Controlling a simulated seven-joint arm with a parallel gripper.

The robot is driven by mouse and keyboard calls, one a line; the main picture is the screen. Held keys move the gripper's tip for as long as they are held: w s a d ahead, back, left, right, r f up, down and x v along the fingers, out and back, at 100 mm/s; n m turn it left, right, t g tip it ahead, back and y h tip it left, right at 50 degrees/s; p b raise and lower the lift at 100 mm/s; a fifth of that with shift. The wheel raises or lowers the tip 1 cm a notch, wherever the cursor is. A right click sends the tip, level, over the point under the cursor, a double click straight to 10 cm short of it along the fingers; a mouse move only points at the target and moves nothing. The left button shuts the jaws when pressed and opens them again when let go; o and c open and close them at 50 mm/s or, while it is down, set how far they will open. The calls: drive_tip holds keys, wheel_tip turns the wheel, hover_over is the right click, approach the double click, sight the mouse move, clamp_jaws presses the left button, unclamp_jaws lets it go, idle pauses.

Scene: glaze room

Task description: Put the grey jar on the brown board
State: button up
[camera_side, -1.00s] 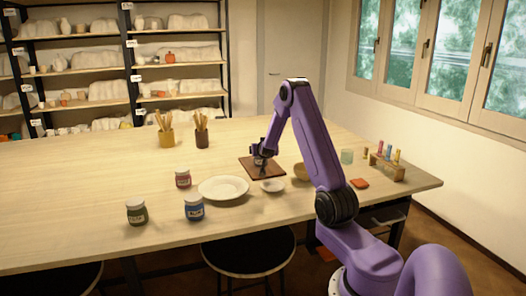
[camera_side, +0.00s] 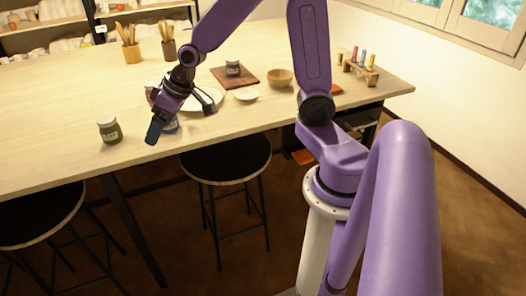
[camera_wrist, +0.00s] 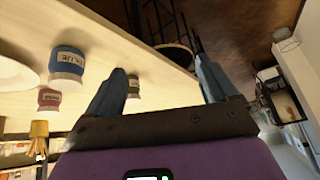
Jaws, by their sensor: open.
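The grey jar (camera_side: 233,68) stands upright on the brown board (camera_side: 248,80) in the side view, with nothing touching it. My gripper (camera_side: 182,118) is open and empty, well to the front left of the board, in front of the white plate (camera_side: 216,101) and near the table's front edge. In the wrist view its two fingers (camera_wrist: 158,68) are spread apart with nothing between them. The grey jar and the board are not seen in the wrist view.
A green jar (camera_side: 109,130) stands left of my gripper. A blue jar (camera_wrist: 67,65) and a red jar (camera_wrist: 48,98) are close by, partly hidden in the side view. A small white dish (camera_side: 246,95) and a wooden bowl (camera_side: 280,79) are near the board. Stools (camera_side: 226,158) stand in front.

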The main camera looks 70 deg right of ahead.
drive_tip(key=s+a+n+g, duration=0.2)
drive_tip(key=s+a, duration=0.1)
drive_tip(key=s, duration=0.4)
drive_tip(key=s+a+n+g, duration=0.1)
drive_tip(key=s+a+n, duration=0.2)
drive_tip(key=s, duration=0.4)
drive_tip(key=s+d+n+g+h, duration=0.1)
drive_tip(key=s+d+n, duration=0.1)
drive_tip(key=s, duration=0.4)
drive_tip(key=s+d+n+g+h, duration=0.1)
drive_tip(key=s+d+n, duration=0.1)
drive_tip(key=s, duration=0.5)
drive_tip(key=shift+r+n, duration=0.3)
drive_tip(key=shift+r, duration=0.1)
